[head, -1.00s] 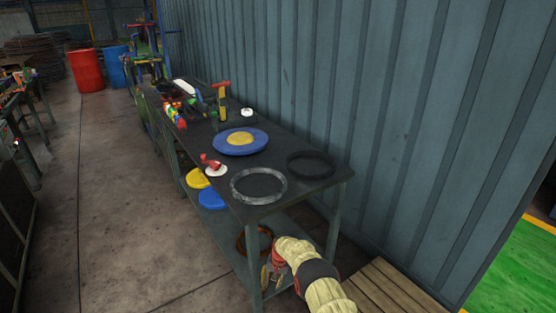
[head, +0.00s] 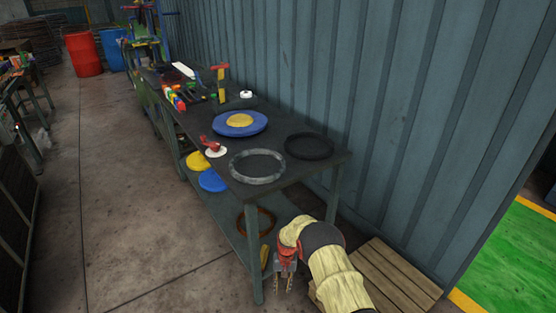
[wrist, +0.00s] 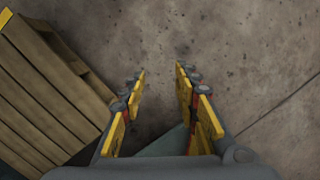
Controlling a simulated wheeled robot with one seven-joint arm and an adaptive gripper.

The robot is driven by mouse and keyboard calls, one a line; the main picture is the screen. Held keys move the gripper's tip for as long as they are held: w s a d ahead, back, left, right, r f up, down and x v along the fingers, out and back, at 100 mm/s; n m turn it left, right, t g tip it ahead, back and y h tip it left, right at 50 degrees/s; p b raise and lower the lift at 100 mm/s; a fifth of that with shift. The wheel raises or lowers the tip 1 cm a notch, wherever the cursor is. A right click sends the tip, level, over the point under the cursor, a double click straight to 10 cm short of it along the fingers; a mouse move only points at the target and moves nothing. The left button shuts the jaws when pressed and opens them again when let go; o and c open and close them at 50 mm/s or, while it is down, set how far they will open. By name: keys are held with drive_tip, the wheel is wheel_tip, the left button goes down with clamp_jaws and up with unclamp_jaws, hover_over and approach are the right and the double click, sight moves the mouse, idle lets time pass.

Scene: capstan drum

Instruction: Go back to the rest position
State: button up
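My gripper (head: 283,283) hangs low beside the near end of the dark workbench, at the lower middle of the head view. Its fingers point down. The workbench (head: 290,178) carries a blue disc with a yellow centre (head: 239,122), a grey ring (head: 257,166), a black ring (head: 309,146) and a red-handled white piece (head: 212,148). A brown ring (head: 257,222) lies on the lower shelf.
A wooden pallet (head: 393,275) lies close right of my gripper; it also shows in the wrist view (wrist: 45,90). A corrugated wall (head: 400,120) stands behind the bench. Red (head: 83,54) and blue (head: 113,58) barrels stand far back. The floor left of the bench is clear.

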drive_tip(key=s+d+r+p, duration=0.1)
drive_tip(key=s+d+r, duration=0.25)
drive_tip(key=r, duration=0.75)
drive_tip(key=s+d+r+n, duration=0.15)
drive_tip(key=s+r, duration=0.35)
drive_tip(key=r, duration=0.6)
drive_tip(key=s+d+r+p, duration=0.1)
drive_tip(key=s+d+r, duration=0.25)
drive_tip(key=r, duration=0.85)
drive_tip(key=s+d+r+t+p, duration=0.2)
drive_tip(key=s+d+r+t, duration=0.2)
drive_tip(key=s+r, duration=0.9)
drive_tip(key=s+d+r+m+t+p, duration=0.1)
drive_tip(key=s+d+r+t+p, duration=0.1)
drive_tip(key=s+r, duration=1)
wheel_tip(320, 180, up, 5)
drive_tip(key=d+t, duration=0.1)
drive_tip(key=d, duration=0.1)
drive_tip(key=shift+s+d+r+t+h+p, duration=0.15)
drive_tip(key=shift+s+d+t+h+p, duration=0.2)
drive_tip(key=shift+s+t+h+p, duration=0.05)
